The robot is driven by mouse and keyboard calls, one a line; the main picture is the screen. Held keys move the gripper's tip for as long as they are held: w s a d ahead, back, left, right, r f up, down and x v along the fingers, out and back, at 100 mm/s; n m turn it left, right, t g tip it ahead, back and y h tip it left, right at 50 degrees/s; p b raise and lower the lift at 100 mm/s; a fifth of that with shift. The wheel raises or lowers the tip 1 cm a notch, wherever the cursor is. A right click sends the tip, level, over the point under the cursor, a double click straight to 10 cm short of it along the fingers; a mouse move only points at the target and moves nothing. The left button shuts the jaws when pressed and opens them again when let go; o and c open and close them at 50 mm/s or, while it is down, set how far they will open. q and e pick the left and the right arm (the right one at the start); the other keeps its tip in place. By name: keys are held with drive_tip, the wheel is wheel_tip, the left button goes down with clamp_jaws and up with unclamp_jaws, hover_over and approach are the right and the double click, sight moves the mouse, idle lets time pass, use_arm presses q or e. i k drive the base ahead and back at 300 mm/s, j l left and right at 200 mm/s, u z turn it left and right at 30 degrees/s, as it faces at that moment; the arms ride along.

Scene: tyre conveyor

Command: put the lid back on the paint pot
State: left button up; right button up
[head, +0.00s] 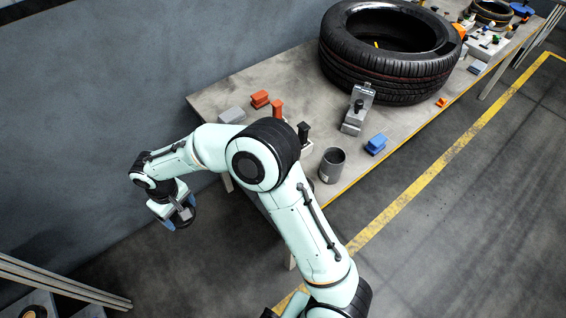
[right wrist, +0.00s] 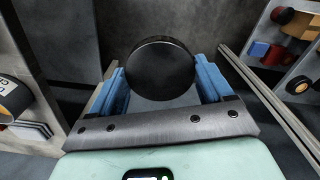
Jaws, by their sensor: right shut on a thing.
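The paint pot (head: 331,166) is a grey cylinder with an open top. It stands upright near the front edge of the table in the head view. My right gripper (head: 179,213) is away from the table, to the left of the pot and past the table's left end. It is shut on the lid (right wrist: 160,70), a round dark disc held between the blue fingers in the right wrist view. In the head view the lid is small and partly hidden by the gripper. My left gripper is not in view.
The table (head: 225,95) carries a large tyre (head: 385,75), a grey clamp-like device (head: 358,108), a blue block (head: 376,144) and orange blocks (head: 260,99). My right arm covers part of its near left end. A grey wall stands behind. A rail frame (head: 65,287) is at lower left.

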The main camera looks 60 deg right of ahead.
sight(334, 160)
drive_tip(key=k+l+u, duration=0.2)
drive_tip(key=k, duration=0.2)
drive_tip(key=k+l+u, duration=0.2)
drive_tip(key=k, duration=0.15)
drive_tip(key=k+l+z, duration=0.45)
drive_tip(key=l+z, duration=0.6)
drive_tip(key=l, duration=0.3)
